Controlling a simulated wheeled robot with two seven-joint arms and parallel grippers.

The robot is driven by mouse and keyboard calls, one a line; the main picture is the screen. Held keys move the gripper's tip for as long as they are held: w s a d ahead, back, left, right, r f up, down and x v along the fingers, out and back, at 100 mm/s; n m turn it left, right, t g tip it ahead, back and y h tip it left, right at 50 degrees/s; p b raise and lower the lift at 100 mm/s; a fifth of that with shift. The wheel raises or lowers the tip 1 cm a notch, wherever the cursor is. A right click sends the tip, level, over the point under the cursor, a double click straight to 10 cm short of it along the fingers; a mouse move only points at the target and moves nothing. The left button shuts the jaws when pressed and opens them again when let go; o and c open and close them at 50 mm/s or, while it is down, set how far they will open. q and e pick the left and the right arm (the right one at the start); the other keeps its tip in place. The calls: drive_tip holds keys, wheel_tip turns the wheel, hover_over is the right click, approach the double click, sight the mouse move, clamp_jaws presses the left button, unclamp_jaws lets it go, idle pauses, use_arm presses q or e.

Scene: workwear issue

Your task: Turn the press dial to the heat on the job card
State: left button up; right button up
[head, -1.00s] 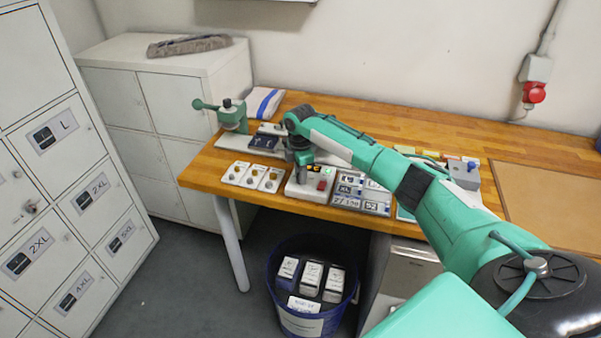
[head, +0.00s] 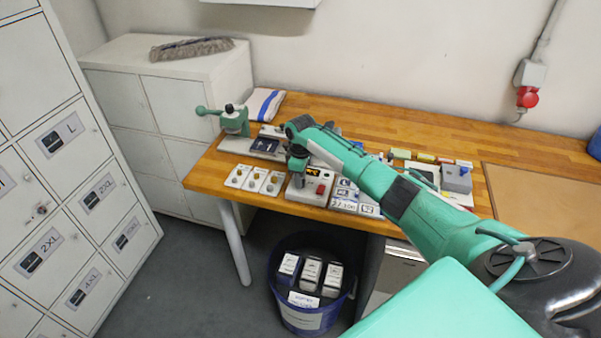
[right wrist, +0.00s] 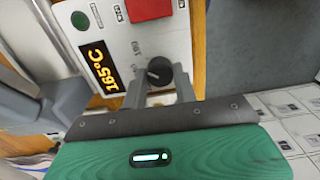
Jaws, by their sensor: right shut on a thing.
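The black press dial (right wrist: 158,72) sits on the white control box (right wrist: 115,40), which also shows in the head view (head: 310,197). My right gripper (right wrist: 160,88) is shut on the dial, one grey finger on each side. In the head view my right gripper (head: 297,172) points down at the box. The amber display (right wrist: 102,67) beside the dial reads 165°C. The green press (head: 235,121) with its lever stands at the left of the bench. I cannot tell which card is the job card. My left gripper is out of view.
A red button (right wrist: 150,8) and a round green one (right wrist: 80,20) are on the box. Several small cards (head: 357,200) lie right of it, and white plates with round pieces (head: 255,180) left. A blue bin (head: 312,318) stands below the bench front.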

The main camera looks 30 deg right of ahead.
drive_tip(key=shift+r+m+p, duration=0.1)
drive_tip(key=shift+m+p, duration=0.35)
drive_tip(key=shift+m, duration=0.35)
drive_tip(key=o, duration=1)
drive_tip(key=shift+c, duration=0.2)
wheel_tip(320, 180, up, 14)
drive_tip(key=b, duration=0.4)
drive_tip(key=shift+w+d, duration=0.1)
